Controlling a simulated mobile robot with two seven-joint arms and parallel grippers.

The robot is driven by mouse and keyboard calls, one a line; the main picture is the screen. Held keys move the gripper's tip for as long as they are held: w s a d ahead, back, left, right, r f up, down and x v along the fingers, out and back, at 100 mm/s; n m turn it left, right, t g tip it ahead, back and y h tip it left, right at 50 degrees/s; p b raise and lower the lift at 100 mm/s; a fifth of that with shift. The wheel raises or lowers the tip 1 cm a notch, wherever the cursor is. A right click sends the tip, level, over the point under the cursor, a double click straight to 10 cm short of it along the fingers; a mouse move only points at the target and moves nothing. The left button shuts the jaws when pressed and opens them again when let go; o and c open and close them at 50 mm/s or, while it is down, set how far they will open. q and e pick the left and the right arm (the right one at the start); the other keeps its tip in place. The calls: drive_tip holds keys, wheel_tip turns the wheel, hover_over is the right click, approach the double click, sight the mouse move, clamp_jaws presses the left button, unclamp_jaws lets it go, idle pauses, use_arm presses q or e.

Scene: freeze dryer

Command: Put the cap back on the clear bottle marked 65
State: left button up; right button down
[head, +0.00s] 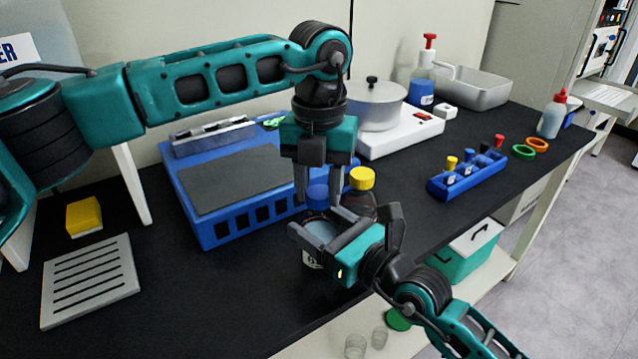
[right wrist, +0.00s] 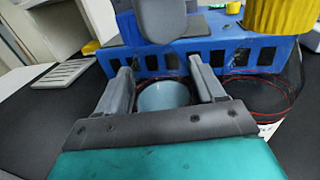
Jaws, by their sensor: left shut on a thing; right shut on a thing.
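The clear bottle (head: 311,259) stands near the front edge of the table, its label mostly hidden behind my right gripper. Its open top shows as a pale blue round in the right wrist view (right wrist: 163,96). My right gripper (head: 318,238) is shut around its upper part, one finger on each side. My left gripper (head: 319,200) points down, shut on a blue cap (head: 317,194) held just above and behind the bottle top. In the right wrist view, a grey finger of my left gripper (right wrist: 163,18) shows beyond the bottle. Whether cap and bottle touch cannot be told.
A bottle with a yellow cap (head: 362,178) stands close on the right, also seen in the right wrist view (right wrist: 282,14). A blue box with a grey top (head: 235,180) is behind. A blue vial rack (head: 467,177) stands further right.

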use_arm(q)
drive_tip(key=m, duration=0.5)
drive_tip(key=shift+m, duration=0.4)
drive_tip(key=m, duration=1)
drive_tip(key=shift+m, duration=0.4)
drive_tip(key=m, duration=0.8)
drive_tip(key=shift+m, duration=0.4)
drive_tip(key=m, duration=0.3)
drive_tip(key=shift+m, duration=0.3)
drive_tip(key=m, duration=0.3)
drive_tip(key=shift+f+m, duration=0.1)
drive_tip(key=shift+m, duration=0.3)
drive_tip(key=o, duration=1.3)
drive_tip(key=shift+c, duration=0.2)
